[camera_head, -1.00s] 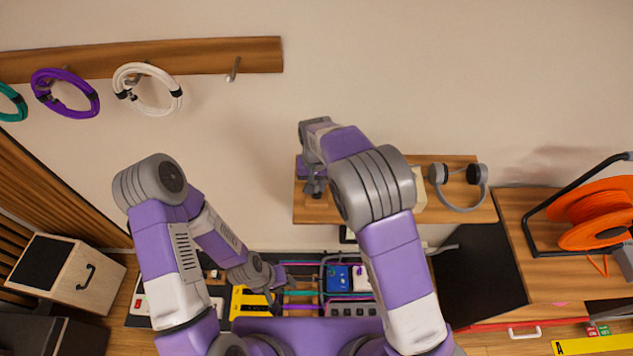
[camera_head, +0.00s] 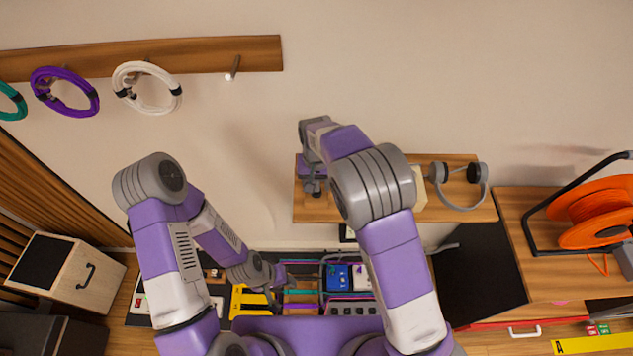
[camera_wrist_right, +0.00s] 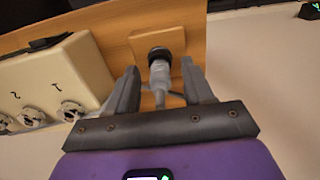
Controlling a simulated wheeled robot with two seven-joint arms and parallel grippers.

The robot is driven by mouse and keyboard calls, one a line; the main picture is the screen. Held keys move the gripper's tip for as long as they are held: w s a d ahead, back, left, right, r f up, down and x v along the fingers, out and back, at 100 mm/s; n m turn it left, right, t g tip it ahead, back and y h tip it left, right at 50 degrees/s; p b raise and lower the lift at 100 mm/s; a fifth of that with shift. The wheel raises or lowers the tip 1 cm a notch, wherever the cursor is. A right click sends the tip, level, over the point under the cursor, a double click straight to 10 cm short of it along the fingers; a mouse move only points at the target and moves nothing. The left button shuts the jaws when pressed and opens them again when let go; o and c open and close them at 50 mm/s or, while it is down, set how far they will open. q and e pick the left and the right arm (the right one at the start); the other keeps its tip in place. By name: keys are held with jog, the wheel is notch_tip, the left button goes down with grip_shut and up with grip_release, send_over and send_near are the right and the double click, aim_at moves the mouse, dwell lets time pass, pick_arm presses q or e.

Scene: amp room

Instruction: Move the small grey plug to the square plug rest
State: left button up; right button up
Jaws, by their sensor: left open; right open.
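In the right wrist view, the small grey plug (camera_wrist_right: 160,72) has a black ring and its cable end points toward my gripper. Its far end meets a square wooden block (camera_wrist_right: 146,42), which looks like the square plug rest; the tip is hidden. My right gripper (camera_wrist_right: 160,88) is open, with one finger on each side of the plug, and a gap shows on both sides. In the head view, my right gripper (camera_head: 313,188) is at the left end of the wooden shelf (camera_head: 460,213). My left gripper (camera_head: 274,288) is open, low over the pedal area.
A cream box (camera_wrist_right: 52,80) with several jacks stands beside the plug. Headphones (camera_head: 482,188) lie at the shelf's right. Coiled cables (camera_head: 148,88) hang on a wall rail. An orange cable reel (camera_head: 590,218) stands far right. Pedals (camera_head: 338,278) lie below the shelf.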

notch_tip(320, 180, up, 8)
jog(key=shift+f, duration=0.2)
dwell(0.8)
